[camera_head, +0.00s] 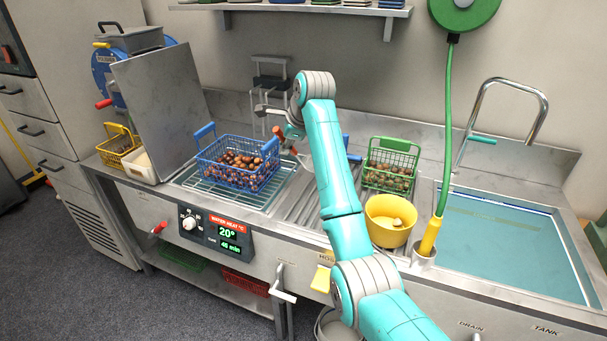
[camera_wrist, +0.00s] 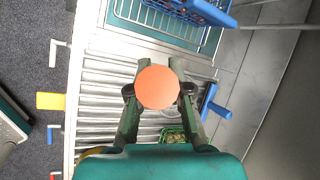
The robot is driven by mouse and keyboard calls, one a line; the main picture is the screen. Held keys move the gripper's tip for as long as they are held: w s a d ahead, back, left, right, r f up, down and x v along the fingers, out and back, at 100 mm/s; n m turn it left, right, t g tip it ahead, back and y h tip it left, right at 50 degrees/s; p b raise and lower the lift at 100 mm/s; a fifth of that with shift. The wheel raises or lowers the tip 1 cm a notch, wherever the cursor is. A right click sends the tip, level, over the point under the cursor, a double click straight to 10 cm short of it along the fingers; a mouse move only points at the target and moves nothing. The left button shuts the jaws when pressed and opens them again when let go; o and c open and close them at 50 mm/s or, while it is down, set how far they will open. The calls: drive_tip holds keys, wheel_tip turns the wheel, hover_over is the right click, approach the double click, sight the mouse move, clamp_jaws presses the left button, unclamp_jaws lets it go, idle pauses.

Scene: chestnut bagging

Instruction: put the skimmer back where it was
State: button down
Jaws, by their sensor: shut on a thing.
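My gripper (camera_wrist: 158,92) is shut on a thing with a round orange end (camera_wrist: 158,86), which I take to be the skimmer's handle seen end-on. The rest of the skimmer is hidden below this end in the wrist view. In the head view my gripper (camera_head: 291,135) is over the steel counter, just right of the blue basket, partly hidden by my wrist. An orange-red piece (camera_head: 277,131) shows beside it. I cannot make out the skimmer's bowl.
A blue basket of chestnuts (camera_head: 222,144) stands on a wire rack left of my gripper. A green basket (camera_head: 414,158) and a yellow bucket (camera_head: 371,221) stand right of my arm. A grey bracket (camera_head: 269,68) is behind. The ribbed drainer (camera_wrist: 105,98) has bare areas.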

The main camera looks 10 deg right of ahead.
wheel_tip(320, 180, down, 8)
idle(0.5)
drive_tip(key=shift+d+f, duration=0.1)
drive_tip(key=c, duration=1.1)
unclamp_jaws()
drive_tip(key=shift+f, duration=0.1)
drive_tip(key=v, duration=1.2)
